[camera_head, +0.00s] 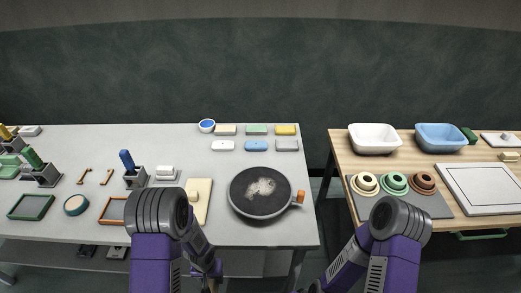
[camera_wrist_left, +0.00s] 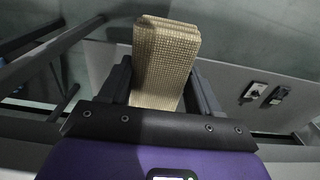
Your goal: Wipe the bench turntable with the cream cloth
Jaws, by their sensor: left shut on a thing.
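The bench turntable (camera_head: 246,204) is a dark round disc on the right part of the grey bench, with a pale, powdery patch (camera_head: 263,188) near its middle and an orange-ended handle (camera_head: 300,197) at its right. My left gripper (camera_head: 211,284) is low at the bench's front edge, left of and apart from the turntable, and mostly hidden by my arm. In the left wrist view, my left gripper (camera_wrist_left: 160,88) is shut on the cream cloth (camera_wrist_left: 163,52), a folded, waffle-textured pad standing out between the fingers. My right arm shows at lower right, but its gripper is out of view.
A cream board (camera_head: 203,210) lies left of the turntable. Behind are a small blue-filled bowl (camera_head: 207,126) and several coloured blocks and sponges. Tool holders and trays fill the bench's left. A gap separates the grey bench from a wooden table (camera_head: 340,150) with basins and stacked pots.

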